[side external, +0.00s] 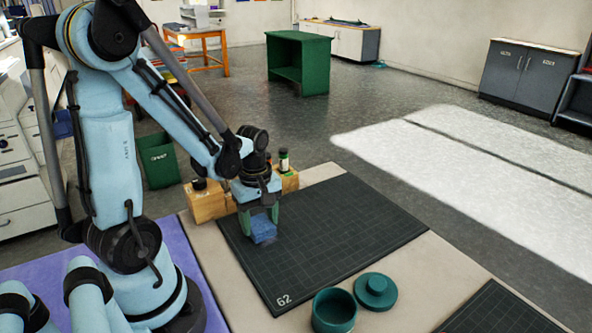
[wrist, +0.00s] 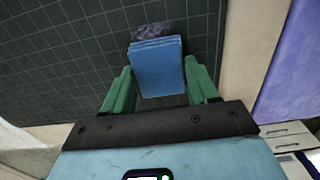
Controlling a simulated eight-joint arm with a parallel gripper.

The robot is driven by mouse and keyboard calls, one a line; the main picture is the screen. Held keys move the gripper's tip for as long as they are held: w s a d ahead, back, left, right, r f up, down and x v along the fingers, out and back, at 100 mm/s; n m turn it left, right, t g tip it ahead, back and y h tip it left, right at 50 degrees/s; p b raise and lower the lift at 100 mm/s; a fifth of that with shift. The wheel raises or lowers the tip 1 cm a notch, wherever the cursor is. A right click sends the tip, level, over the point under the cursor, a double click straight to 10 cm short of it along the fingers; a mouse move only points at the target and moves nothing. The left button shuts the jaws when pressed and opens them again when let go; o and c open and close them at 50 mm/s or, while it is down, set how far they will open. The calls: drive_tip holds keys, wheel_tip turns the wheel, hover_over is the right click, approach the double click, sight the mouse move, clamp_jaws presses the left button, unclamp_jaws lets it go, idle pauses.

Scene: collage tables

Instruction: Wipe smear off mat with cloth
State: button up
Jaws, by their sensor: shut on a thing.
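A folded blue cloth (side external: 263,228) is between the green fingers of my gripper (side external: 260,218), low over the dark gridded mat (side external: 335,240). In the wrist view the blue cloth (wrist: 157,68) sits between the two green fingers of my gripper (wrist: 160,85). A purplish smear (wrist: 152,31) shows on the mat just past the cloth's far edge; the cloth may cover part of it. I cannot tell whether the cloth touches the mat. In the side view the smear is not visible.
A wooden block holder (side external: 207,203) with small bottles stands at the mat's back left edge. An open teal pot (side external: 334,312) and its lid (side external: 376,290) stand by the mat's front edge. Another dark mat (side external: 500,312) lies at the front right. The mat's right side is clear.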

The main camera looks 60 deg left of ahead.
drive_tip(key=shift+d+r, duration=0.1)
drive_tip(key=shift+r, duration=2.3)
drive_tip(key=shift+w, duration=0.1)
drive_tip(key=w+d+r, duration=0.3)
drive_tip(key=w+d, duration=0.3)
drive_tip(key=d, duration=0.1)
drive_tip(key=w+d+r, duration=0.3)
drive_tip(key=w+d, duration=0.3)
drive_tip(key=d, duration=0.2)
hover_over(329, 218)
drive_tip(key=f, duration=0.6)
drive_tip(key=shift+d+f, duration=0.2)
drive_tip(key=shift+f, duration=0.1)
drive_tip(key=shift+a+f, duration=0.15)
drive_tip(key=shift+f, duration=1.9)
drive_tip(key=shift+f, duration=0.15)
